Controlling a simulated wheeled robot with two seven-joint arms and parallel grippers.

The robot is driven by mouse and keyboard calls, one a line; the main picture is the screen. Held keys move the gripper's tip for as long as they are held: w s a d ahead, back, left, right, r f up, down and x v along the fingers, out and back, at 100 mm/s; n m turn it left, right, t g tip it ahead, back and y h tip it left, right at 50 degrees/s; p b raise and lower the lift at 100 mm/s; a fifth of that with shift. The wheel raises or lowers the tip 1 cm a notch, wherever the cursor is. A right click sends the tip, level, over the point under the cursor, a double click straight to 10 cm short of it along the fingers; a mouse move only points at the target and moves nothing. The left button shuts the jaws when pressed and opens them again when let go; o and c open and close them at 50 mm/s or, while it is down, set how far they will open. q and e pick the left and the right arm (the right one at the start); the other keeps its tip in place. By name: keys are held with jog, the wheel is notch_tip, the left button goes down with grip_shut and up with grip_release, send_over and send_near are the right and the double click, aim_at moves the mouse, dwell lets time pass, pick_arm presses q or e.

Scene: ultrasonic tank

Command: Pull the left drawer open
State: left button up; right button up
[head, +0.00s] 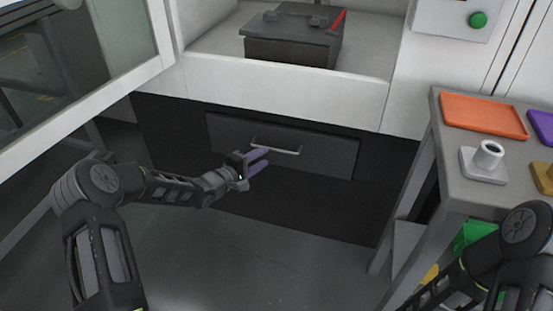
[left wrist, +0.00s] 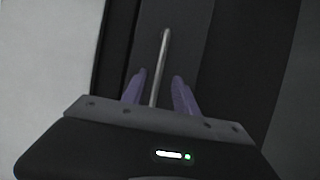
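The drawer (head: 225,131) is a dark grey front set in the black lower part of the white cabinet. It looks closed or nearly so. Its metal bar handle (head: 276,149) runs across the middle. My left gripper (head: 262,160) is just in front of the handle's left part. In the left wrist view the gripper (left wrist: 160,88) has its two purple fingers apart, with the handle bar (left wrist: 163,60) showing between them. I cannot tell whether the fingers touch the bar. My right arm shows at the lower right of the head view, but its gripper is out of frame.
A grey table (head: 437,143) at the right carries an orange tray (head: 484,115), a purple tray (head: 543,124) and a white holder (head: 484,163). A dark box (head: 290,50) with a red item sits in the cabinet opening. The floor before the drawer is clear.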

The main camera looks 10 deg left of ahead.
aim_at(277, 150)
pick_arm(q)
jog(key=b+x, duration=0.2)
jog(key=x, duration=0.5)
jog(key=shift+w+d, duration=0.2)
jog(key=shift+w, duration=0.15)
grip_shut()
dwell(0.4)
dwell(1.1)
